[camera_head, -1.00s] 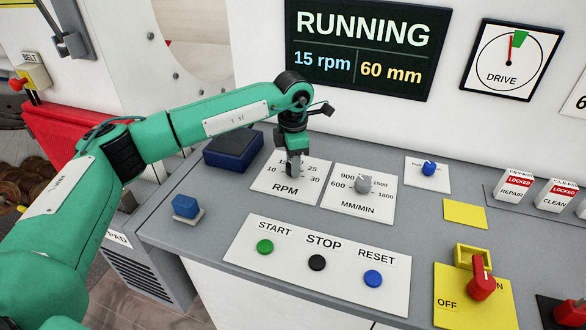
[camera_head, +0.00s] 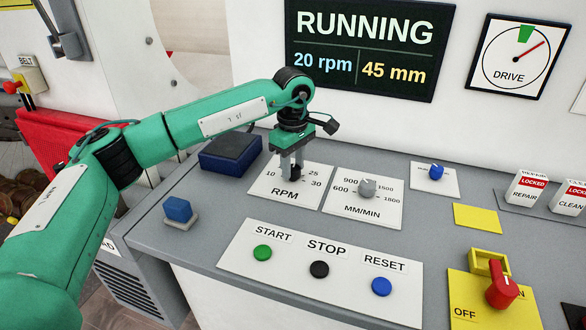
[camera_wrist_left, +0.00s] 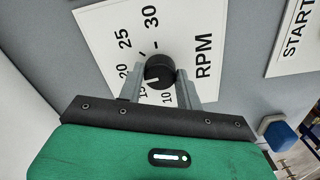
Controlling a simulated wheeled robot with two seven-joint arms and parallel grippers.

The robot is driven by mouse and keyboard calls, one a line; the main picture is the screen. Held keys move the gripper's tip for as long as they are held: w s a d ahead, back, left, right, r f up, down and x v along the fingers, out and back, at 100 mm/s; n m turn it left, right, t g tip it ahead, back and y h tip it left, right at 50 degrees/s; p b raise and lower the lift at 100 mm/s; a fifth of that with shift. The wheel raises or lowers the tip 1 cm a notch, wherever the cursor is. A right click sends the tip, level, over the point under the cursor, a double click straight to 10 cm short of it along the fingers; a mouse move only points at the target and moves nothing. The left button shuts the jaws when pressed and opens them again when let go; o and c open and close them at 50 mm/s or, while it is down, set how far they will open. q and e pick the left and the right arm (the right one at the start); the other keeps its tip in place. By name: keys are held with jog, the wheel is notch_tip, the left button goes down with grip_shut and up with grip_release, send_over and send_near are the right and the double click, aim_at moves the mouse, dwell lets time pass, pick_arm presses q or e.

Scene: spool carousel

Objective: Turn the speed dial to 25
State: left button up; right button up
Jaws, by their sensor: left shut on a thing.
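The speed dial is a black round knob (camera_wrist_left: 159,67) on the white RPM plate (camera_head: 312,198), whose scale runs from 10 to 30. My left gripper (camera_head: 291,172) points down over this plate. In the left wrist view its two fingers (camera_wrist_left: 159,80) stand on either side of the knob, shut on it. In the head view the fingers hide most of the knob and part of the scale. The knob's pointer is too small to read surely. The display (camera_head: 368,46) reads RUNNING, 20 rpm and 45 mm. My right gripper is not in view.
The MM/MIN dial (camera_head: 367,187) sits just right of the RPM plate. START (camera_head: 262,252), STOP (camera_head: 319,269) and RESET (camera_head: 381,287) buttons lie in front. A red switch (camera_head: 502,291) is at right. The DRIVE gauge (camera_head: 515,57) needle points right of its green band.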

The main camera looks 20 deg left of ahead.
aim_at(293, 167)
pick_arm(q)
jog(key=m+b, duration=0.1)
jog(key=m, duration=0.2)
jog(key=shift+m, duration=0.3)
jog(key=m, duration=0.2)
jog(key=shift+m+b, duration=0.6)
jog(key=shift+m, duration=1.5)
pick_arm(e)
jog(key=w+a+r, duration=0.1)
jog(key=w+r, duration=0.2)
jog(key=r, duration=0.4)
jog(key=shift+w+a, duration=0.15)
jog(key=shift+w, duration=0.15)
pick_arm(q)
jog(key=shift+r, duration=0.1)
jog(key=o, duration=1)
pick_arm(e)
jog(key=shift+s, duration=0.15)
pick_arm(q)
jog(key=shift+r, duration=6.85)
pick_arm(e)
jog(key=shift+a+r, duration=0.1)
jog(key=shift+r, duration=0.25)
